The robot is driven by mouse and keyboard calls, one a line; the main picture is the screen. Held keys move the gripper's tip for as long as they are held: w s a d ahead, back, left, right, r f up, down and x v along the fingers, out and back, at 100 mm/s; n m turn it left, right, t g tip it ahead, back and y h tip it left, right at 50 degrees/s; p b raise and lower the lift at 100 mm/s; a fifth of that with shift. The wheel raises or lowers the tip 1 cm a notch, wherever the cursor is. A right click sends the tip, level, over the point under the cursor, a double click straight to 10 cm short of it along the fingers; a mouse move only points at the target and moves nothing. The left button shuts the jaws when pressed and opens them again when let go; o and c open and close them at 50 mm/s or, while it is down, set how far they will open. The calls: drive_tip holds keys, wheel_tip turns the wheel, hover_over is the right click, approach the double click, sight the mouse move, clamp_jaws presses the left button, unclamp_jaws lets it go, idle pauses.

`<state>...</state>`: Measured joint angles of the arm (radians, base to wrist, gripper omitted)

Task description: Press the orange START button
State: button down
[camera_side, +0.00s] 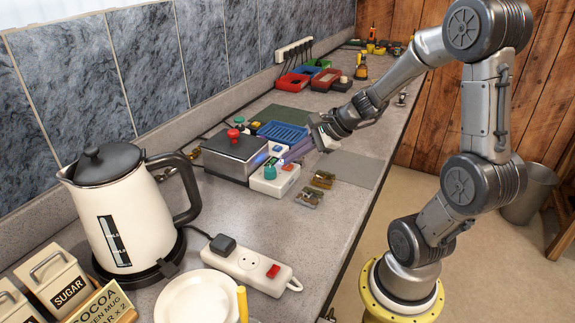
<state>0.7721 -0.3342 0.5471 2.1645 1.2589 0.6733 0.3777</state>
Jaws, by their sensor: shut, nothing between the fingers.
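A white control box (262,186) sits on the grey worktop, right of a grey metal box (225,162). A teal knob (270,172) stands on the white box's near end. A small red-orange patch (288,167) shows on its top, close to my fingers; I cannot tell whether it is the START button, and no lettering is readable. My gripper (284,160) reaches in from the right, tilted down, with its shut, empty fingertips just over the white box. I cannot tell whether they touch it. The fingers hide part of the box top.
A blue tray (283,131) lies behind my gripper, and small brownish parts (308,196) lie in front. A kettle (122,210), a power strip (246,266) and a white plate (197,298) stand nearer the camera.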

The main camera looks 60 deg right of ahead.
sight(292, 166)
drive_tip(key=shift+r, duration=0.5)
wheel_tip(292, 166, up, 6)
idle(0.6)
idle(0.4)
